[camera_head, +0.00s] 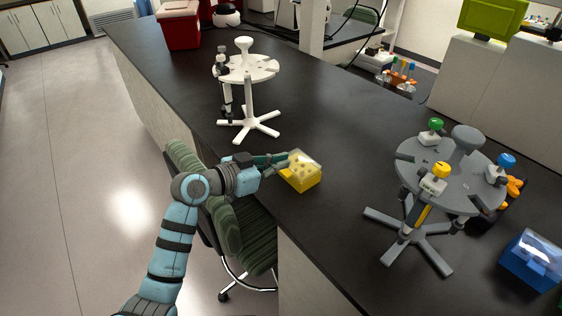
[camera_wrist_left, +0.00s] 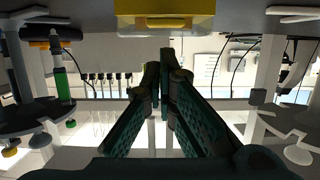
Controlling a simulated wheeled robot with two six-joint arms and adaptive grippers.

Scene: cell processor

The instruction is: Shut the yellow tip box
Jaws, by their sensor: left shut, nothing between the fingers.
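The yellow tip box (camera_head: 302,180) sits on the black counter near its front edge. Its clear lid (camera_head: 306,158) appears to lie over the top, with tips showing through; I cannot tell whether it is fully down. My left gripper (camera_head: 287,160) reaches in from the left with its fingertips at the box's left upper edge. Whether they touch it is unclear. In the left wrist view, which looks upside down, the fingers are together and empty, and the box (camera_wrist_left: 165,22) shows at the top edge beyond the fingertips. My right gripper is not in view.
On the black counter (camera_head: 330,120), a white pipette stand (camera_head: 248,72) is behind the box and a grey pipette stand (camera_head: 448,178) to its right. A blue tip box (camera_head: 532,262) is at far right. A green chair (camera_head: 240,228) stands below the counter edge.

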